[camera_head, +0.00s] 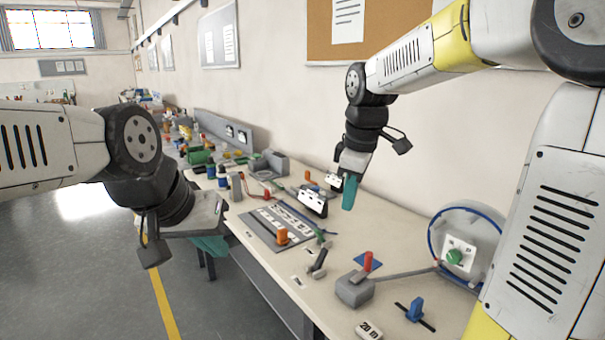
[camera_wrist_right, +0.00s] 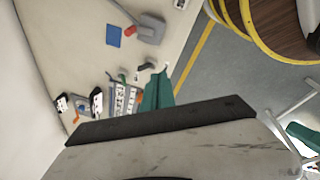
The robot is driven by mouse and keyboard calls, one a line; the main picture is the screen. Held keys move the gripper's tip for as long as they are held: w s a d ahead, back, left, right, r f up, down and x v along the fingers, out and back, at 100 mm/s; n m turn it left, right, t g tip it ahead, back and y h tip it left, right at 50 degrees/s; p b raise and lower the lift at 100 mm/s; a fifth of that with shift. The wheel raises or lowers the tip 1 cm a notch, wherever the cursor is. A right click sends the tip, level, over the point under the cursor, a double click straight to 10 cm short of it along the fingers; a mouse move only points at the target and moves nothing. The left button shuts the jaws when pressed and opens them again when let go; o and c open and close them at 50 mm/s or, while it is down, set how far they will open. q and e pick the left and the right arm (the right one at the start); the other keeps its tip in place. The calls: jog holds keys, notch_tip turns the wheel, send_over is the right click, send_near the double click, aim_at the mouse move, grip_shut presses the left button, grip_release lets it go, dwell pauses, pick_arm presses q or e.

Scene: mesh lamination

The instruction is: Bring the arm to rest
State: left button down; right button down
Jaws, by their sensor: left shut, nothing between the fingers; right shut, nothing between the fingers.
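My left gripper (camera_head: 209,245) hangs at the left, over the floor just off the table's front edge. Its teal fingers are partly hidden behind its own wrist, and it holds nothing. My right gripper (camera_head: 349,192) points down above the back of the table (camera_head: 400,215), near the wall. Its teal fingers are together and empty, and they also show in the right wrist view (camera_wrist_right: 158,90). In the head view it appears close to a white-and-black block, but I cannot tell the gap.
A grey printed board (camera_head: 262,232) with an orange knob lies on the table. A grey lever device (camera_head: 355,288), a blue clamp (camera_head: 414,309) and a round blue-rimmed fixture (camera_head: 466,243) stand at the right. Clutter fills the far end. The floor (camera_head: 95,270) at left is clear.

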jog(key=s+d+m+t+y, duration=0.1)
jog(key=s+d+m+t, duration=0.2)
jog(key=s+m, duration=0.9)
jog(key=shift+s+d+f+m+t, duration=0.4)
jog(key=shift+s+d, duration=0.15)
jog(key=shift+s, duration=1.6)
